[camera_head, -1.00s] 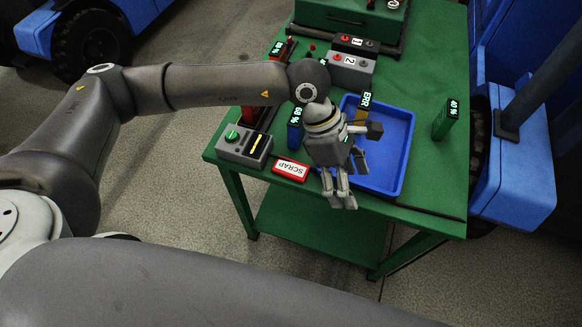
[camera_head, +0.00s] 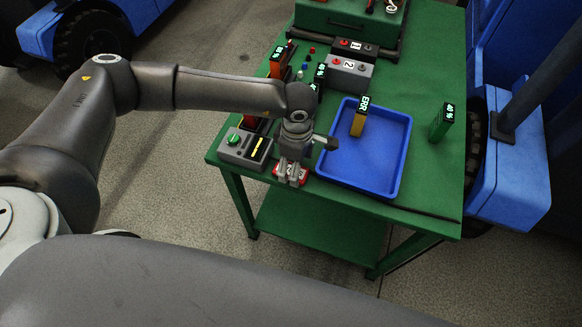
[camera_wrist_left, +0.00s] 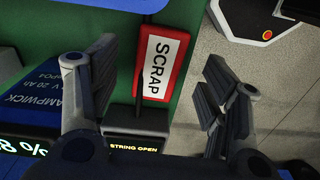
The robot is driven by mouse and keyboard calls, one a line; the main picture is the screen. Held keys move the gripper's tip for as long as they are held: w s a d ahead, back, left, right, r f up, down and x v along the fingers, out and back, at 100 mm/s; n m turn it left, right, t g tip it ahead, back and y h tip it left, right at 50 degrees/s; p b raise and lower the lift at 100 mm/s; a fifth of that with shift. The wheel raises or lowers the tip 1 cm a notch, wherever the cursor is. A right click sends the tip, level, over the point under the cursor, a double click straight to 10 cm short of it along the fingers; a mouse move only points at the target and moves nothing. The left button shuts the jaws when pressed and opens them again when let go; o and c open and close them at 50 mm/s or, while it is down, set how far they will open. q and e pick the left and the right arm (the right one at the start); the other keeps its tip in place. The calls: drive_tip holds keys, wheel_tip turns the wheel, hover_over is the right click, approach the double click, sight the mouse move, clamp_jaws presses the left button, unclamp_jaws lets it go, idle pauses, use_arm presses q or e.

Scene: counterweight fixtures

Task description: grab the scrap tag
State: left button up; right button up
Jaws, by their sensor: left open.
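The scrap tag (camera_wrist_left: 161,65) is a red plate with a white label reading SCRAP. In the left wrist view it lies between the two fingers of my open left gripper (camera_wrist_left: 160,85), near the table's edge. In the head view my left gripper (camera_head: 291,180) is over the tag (camera_head: 303,177), hiding most of it; only red edges show around the fingers. I cannot tell whether the fingers touch it. My right gripper is not in view.
A blue tray (camera_head: 402,170) with an orange ERR battery (camera_head: 358,123) sits right of the gripper. A grey tester (camera_head: 243,148) with a green knob stands left. A green battery (camera_head: 441,124) stands right of the tray on the green table (camera_head: 425,90).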

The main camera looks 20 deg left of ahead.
use_arm(q)
drive_tip(key=shift+f, duration=1.35)
drive_tip(key=c, duration=1.1)
drive_tip(key=shift+r, duration=0.15)
